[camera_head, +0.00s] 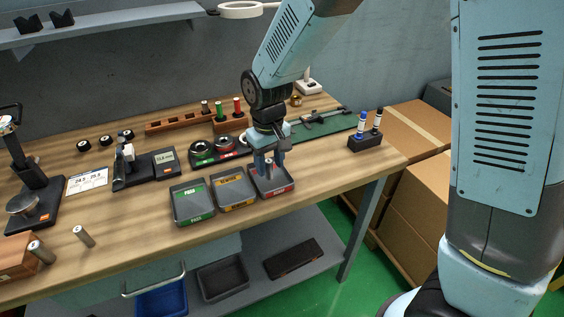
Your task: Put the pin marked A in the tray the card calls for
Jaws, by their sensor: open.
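My gripper (268,166) is open, pointing down over the red-labelled tray (289,187). A grey metal pin (268,169) shows between the open fingers, roughly upright, in or just above that tray; its contact with the tray floor is hard to tell. To the left stand the yellow-labelled tray (236,207) and the green-labelled tray (194,219), both empty. A white card (87,181) with printed numbers lies on the bench, too small to read surely. Another pin (84,236) is on the bench and one more (41,252) is at the wooden block. No letter A is legible on any pin.
Wooden racks (178,122) with coloured plugs are at the back. A dark marker holder (365,142) stands right. Bare bench lies in front of the card.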

